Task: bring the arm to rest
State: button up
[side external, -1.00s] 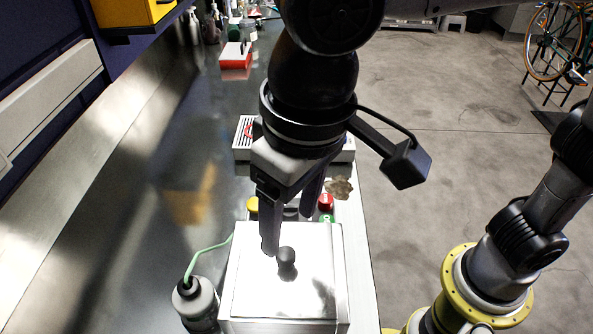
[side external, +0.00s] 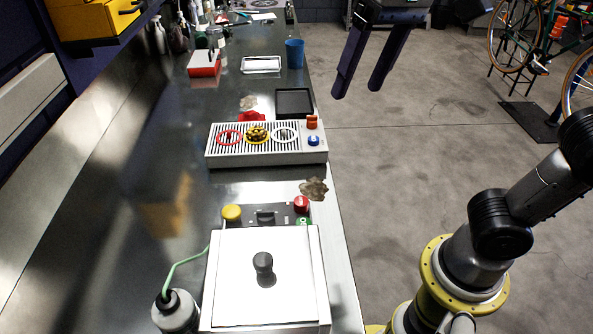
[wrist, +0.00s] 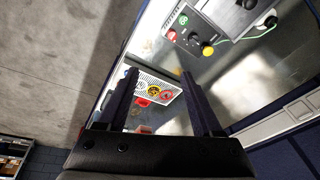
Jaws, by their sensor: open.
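My gripper (side external: 362,88) is open and empty in the side external view. It hangs in the air at the top, right of the bench's edge, with the floor behind it. In the wrist view its two dark fingers (wrist: 158,95) stand apart with nothing between them. My arm's base and lower links show at the lower right of the side external view.
On the bench (side external: 130,220) stand a lidded steel box (side external: 235,285) with a black knob, a bottle (side external: 176,312) with a green tube, a slatted grey tray (side external: 225,158), a black tray (side external: 294,103) and a blue cup (side external: 294,54). A bicycle (side external: 522,35) stands back right.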

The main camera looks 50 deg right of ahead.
jog(key=s+d+f+n+t, duration=0.1)
jog(key=s+d+f, duration=0.2)
jog(key=d+f, duration=0.2)
jog(key=s+d+f+n+t, duration=0.1)
jog(key=s+d+f, duration=0.3)
jog(key=f, duration=0.5)
jog(key=shift+d+f+n+t+h, duration=0.15)
jog(key=shift+d+n+t+h, duration=0.15)
jog(key=shift+d+n, duration=0.35)
jog(key=shift+a, duration=0.1)
dwell(0.6)
